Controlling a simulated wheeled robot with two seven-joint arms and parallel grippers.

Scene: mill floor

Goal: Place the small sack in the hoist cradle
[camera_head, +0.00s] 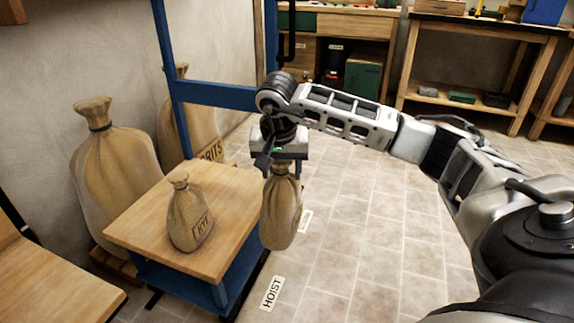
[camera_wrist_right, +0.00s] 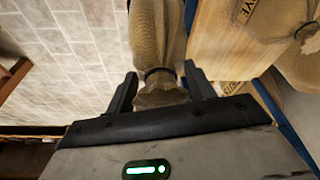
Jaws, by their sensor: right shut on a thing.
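My right gripper (camera_head: 279,163) is shut on the tied neck of a small tan sack (camera_head: 281,212). The sack hangs upright in the air, just right of a wooden-topped blue stand (camera_head: 150,222). The stand has blue uprights behind it and a floor label reading HOIST (camera_head: 272,292) near it; it looks like the hoist cradle. Another small sack, marked RYE (camera_head: 188,220), stands on its top. In the right wrist view the held sack (camera_wrist_right: 158,35) runs out from between the two fingers (camera_wrist_right: 160,88), beside the wooden top (camera_wrist_right: 222,50). My left gripper is not in view.
A large sack (camera_head: 108,175) stands behind the stand on the left, with another large sack (camera_head: 200,125) by the blue frame (camera_head: 225,94). A wooden surface (camera_head: 50,275) is at lower left. Workbenches (camera_head: 480,30) line the back. The tiled floor (camera_head: 370,240) is clear.

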